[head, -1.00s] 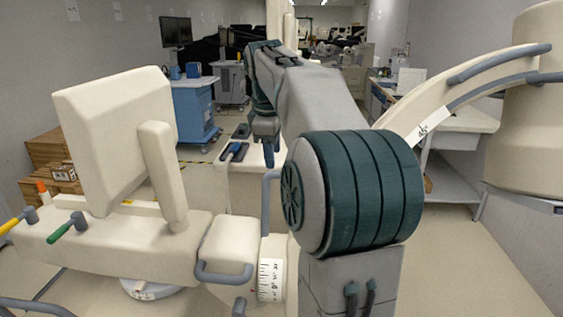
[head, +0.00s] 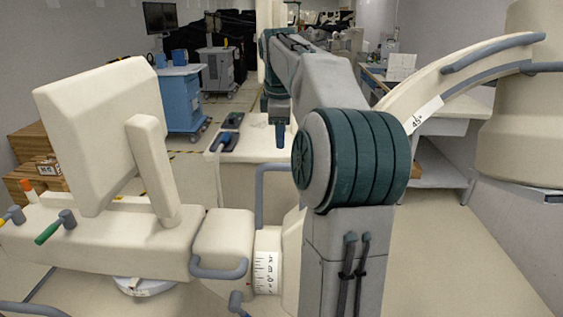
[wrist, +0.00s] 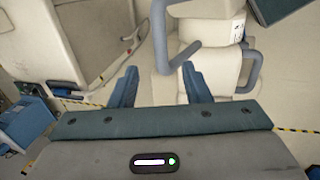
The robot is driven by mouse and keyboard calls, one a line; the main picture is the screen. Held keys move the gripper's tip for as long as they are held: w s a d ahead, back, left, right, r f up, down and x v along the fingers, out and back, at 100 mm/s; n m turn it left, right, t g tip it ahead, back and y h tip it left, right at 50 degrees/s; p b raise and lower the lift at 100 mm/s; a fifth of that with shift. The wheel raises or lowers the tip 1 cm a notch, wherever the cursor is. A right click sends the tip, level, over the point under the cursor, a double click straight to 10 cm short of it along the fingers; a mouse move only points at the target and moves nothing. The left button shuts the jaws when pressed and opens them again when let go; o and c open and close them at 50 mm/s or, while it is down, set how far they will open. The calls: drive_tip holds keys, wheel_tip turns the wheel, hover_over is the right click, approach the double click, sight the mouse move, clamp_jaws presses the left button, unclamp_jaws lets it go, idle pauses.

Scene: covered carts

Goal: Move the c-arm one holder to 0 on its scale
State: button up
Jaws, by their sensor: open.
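The c-arm machine's cream holder (head: 222,243) with a grey handle stands at the lower middle of the head view. Its white scale collar (head: 267,272) is next to it, partly cut by my arm; a 0 seems to show, but the exact reading is too small to tell. In the wrist view, cream c-arm parts with a grey bar handle (wrist: 185,54) lie beyond my fingers, with a white label (wrist: 238,25) to the upper right. My gripper (wrist: 160,88) is open and empty, fingers apart. In the head view, my gripper (head: 279,134) hangs beyond my elbow, mostly hidden.
The cream monitor unit (head: 103,125) and green lever (head: 55,227) stand at left. The curved c-arm (head: 455,85) with a 45° label rises at right. Cardboard boxes (head: 35,180) and a blue cart (head: 185,100) stand behind. Open floor shows at the lower right.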

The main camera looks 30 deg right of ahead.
sight(281, 164)
drive_tip(key=shift+x, duration=5.1)
clamp_jaws()
